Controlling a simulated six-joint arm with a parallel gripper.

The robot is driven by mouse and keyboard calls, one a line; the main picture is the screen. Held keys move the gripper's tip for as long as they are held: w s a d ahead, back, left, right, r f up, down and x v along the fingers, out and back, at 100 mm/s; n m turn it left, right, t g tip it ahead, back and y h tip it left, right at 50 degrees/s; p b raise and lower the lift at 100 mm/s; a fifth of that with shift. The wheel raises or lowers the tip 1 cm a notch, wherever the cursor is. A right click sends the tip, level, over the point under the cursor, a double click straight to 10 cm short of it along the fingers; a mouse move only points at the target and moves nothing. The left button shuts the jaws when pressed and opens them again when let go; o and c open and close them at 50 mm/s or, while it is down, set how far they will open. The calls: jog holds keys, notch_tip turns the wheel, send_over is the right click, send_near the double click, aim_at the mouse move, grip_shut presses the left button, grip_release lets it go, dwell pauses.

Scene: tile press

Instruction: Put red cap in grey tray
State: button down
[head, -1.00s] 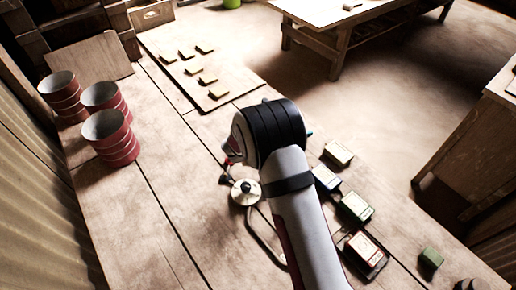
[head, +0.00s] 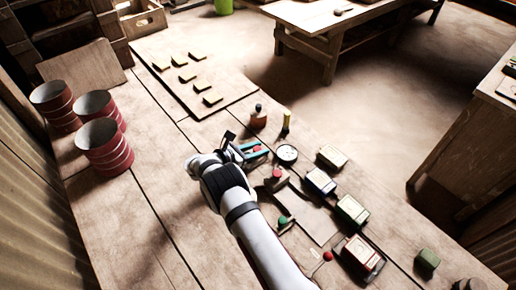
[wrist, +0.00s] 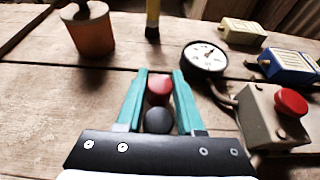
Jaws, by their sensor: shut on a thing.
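My gripper (head: 252,150) has teal fingers, also seen in the wrist view (wrist: 159,78). They are shut on a small red cap (wrist: 159,87), which also shows as a red spot in the head view (head: 256,149). A dark round piece (wrist: 158,120) sits between the fingers, nearer the palm; I cannot tell whether it is joined to the cap. The gripper is over the planked table, left of a round gauge (head: 287,154). I cannot pick out the grey tray for certain; a flat, brownish-grey rectangular piece (head: 306,214) lies right of my arm.
A grey box with a red button (wrist: 290,103) stands close right of the fingers. An orange-brown container (wrist: 92,33) and a yellow-and-black post (wrist: 152,18) stand beyond. Several boxes line the table's right side. Red striped cans (head: 104,148) stand left. The left-middle planks are clear.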

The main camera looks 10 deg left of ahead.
jog(key=c, duration=0.5)
grip_release()
jog(key=shift+r, duration=0.2)
jog(key=v, duration=1.2)
jog(key=shift+f, duration=0.15)
jog(key=s+d+r+m+g, duration=0.3)
jog(key=d+r+m+g, duration=0.2)
jog(key=d+r+m, duration=0.4)
jog(key=s+d+r+m+g+y, duration=0.3)
jog(key=s+d+r+m+g, duration=0.35)
jog(key=s+d, duration=0.5)
jog(key=s+m+y, duration=0.2)
jog(key=s+m, duration=0.3)
jog(key=s, duration=0.1)
jog(key=s+r+m+t+y, duration=0.1)
jog(key=s+m+y, duration=0.2)
jog(key=s+m, duration=0.3)
jog(key=s+m+t+y, duration=0.1)
jog(key=s+m+y, duration=0.2)
jog(key=s+m, duration=0.3)
jog(key=shift+s+a+r, duration=0.1)
jog(key=shift+s+r, duration=0.05)
jog(key=shift+s, duration=0.4)
jog(key=shift+s+a+r, duration=0.1)
jog(key=shift+s+r, duration=0.05)
jog(key=shift+s, duration=0.35)
